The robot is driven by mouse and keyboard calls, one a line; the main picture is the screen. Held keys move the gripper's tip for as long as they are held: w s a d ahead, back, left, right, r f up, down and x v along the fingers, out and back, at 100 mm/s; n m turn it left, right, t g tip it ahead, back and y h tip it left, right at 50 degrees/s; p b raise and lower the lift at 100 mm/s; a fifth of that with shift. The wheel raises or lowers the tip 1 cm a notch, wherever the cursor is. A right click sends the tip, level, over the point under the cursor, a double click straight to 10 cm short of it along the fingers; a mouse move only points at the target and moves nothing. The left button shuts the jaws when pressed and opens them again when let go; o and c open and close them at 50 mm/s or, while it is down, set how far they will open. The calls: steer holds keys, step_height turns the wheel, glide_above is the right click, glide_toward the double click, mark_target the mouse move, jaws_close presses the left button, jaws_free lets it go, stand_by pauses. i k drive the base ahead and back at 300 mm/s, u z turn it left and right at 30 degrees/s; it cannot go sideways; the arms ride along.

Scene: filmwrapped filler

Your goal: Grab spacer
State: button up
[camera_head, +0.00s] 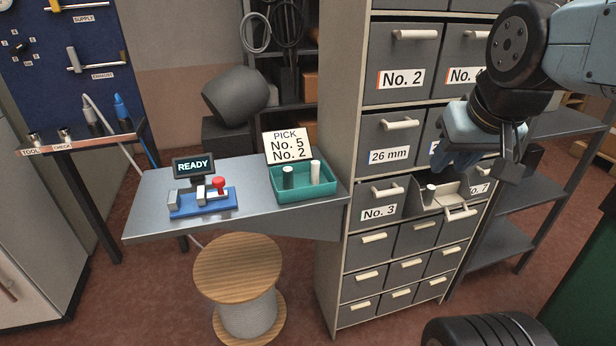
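A small pale cylinder, which looks like a spacer (431,191), stands in a pulled-out drawer (453,204) of the grey cabinet. My gripper (455,162) hangs above this drawer, apart from the cylinder. On the bench, a teal tray (308,193) holds a grey-white cylinder (288,177) and a taller white cylinder (315,172). A sign (287,145) behind the tray reads "PICK No. 5 No. 2".
The cabinet's other drawers, such as No. 3 (378,212), look shut. A blue fixture with a red knob (203,202) and a READY display (194,167) sit on the bench (150,220). A wooden-topped spool stool (238,265) stands in front. Shelving (532,186) is at right.

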mark_target(287, 171)
steer(key=u, duration=0.45)
steer(key=k, duration=0.9)
steer(key=z, duration=0.4)
steer(key=i, duration=1.4)
steer(key=u, duration=0.05)
